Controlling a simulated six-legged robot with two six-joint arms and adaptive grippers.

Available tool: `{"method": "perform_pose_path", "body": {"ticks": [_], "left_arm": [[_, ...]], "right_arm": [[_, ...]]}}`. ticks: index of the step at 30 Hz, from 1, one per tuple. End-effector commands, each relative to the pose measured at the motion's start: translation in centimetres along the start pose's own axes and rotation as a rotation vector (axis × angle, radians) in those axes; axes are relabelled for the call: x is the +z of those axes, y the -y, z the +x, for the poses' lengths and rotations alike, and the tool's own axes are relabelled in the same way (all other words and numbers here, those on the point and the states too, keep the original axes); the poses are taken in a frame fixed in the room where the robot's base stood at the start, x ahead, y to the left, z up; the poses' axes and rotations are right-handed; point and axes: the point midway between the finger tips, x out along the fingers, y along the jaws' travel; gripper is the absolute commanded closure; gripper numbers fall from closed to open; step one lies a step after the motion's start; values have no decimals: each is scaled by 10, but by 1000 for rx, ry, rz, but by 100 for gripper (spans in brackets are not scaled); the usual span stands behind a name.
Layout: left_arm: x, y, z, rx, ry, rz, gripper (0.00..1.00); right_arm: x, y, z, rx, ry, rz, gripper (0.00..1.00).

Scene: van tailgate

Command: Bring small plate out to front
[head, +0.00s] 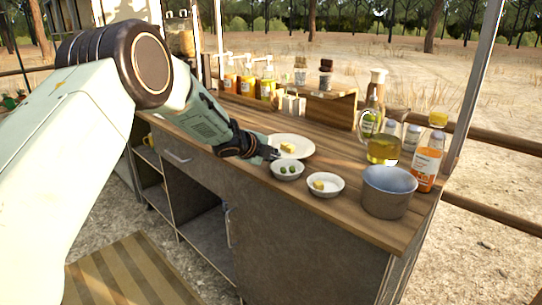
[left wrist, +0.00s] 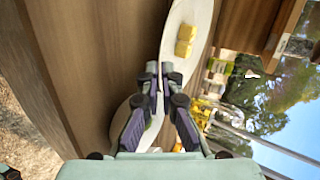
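My left gripper (head: 273,154) is at the plate's near-left rim, low over the counter. In the left wrist view, its fingertips (left wrist: 159,67) are close together at the rim, with the plate edge seeming to sit between them. My right gripper is not in view.
A bowl with a yellow piece (head: 326,189) and a grey pot (head: 388,196) stand to the right. A glass jug (head: 383,150) and bottles (head: 428,165) are behind.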

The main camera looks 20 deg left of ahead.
Motion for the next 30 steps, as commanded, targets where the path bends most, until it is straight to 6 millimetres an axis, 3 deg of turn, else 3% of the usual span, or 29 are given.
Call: {"method": "perform_pose_path", "body": {"ticks": [11,23,30], "left_arm": [[0,-1,1,2,0,0,69],[1,-2,-4,1,0,-2,68],[1,-1,-31,0,0,-4,68]], "right_arm": [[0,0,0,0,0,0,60],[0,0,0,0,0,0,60],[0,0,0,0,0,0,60]]}}
